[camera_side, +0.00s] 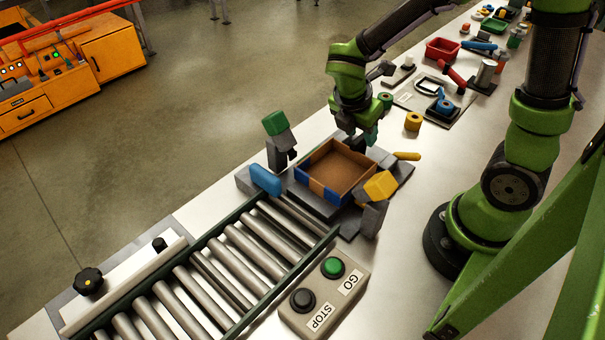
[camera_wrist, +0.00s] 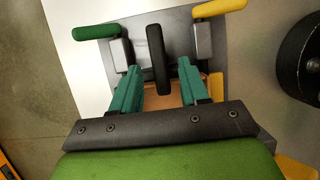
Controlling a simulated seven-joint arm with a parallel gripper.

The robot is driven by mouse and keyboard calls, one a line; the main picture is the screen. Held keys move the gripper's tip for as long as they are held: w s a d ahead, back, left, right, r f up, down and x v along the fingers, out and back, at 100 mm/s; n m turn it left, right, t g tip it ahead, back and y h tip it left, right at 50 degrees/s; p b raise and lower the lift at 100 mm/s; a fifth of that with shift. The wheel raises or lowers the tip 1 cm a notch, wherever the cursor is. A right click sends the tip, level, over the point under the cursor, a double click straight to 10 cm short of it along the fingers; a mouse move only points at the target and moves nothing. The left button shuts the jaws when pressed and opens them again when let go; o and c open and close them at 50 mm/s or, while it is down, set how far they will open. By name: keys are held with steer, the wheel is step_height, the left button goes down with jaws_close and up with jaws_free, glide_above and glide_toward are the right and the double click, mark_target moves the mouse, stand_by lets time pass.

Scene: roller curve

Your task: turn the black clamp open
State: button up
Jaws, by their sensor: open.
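The black clamp's bar (camera_wrist: 157,60) stands between my fingertips in the wrist view, pointing away from the wooden box (camera_wrist: 172,100). My gripper (camera_wrist: 160,76) is open, with a teal finger on each side of the bar; I cannot tell whether either touches it. In the side view my gripper (camera_side: 362,132) is low at the far edge of the wooden box (camera_side: 305,183), and the black clamp is hard to make out there. The box sits on a grey plate at the end of the roller track.
Green (camera_wrist: 97,32) and yellow (camera_wrist: 220,8) handles flank the black bar. Green (camera_side: 276,123), blue (camera_side: 265,180) and yellow (camera_side: 381,186) clamps stand around the box. The roller conveyor (camera_side: 215,268) and a GO/STOP button box (camera_side: 325,290) lie in front.

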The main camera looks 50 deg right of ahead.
steer(key=shift+d+f, duration=0.2)
steer(key=shift+f, duration=0.3)
jaws_close()
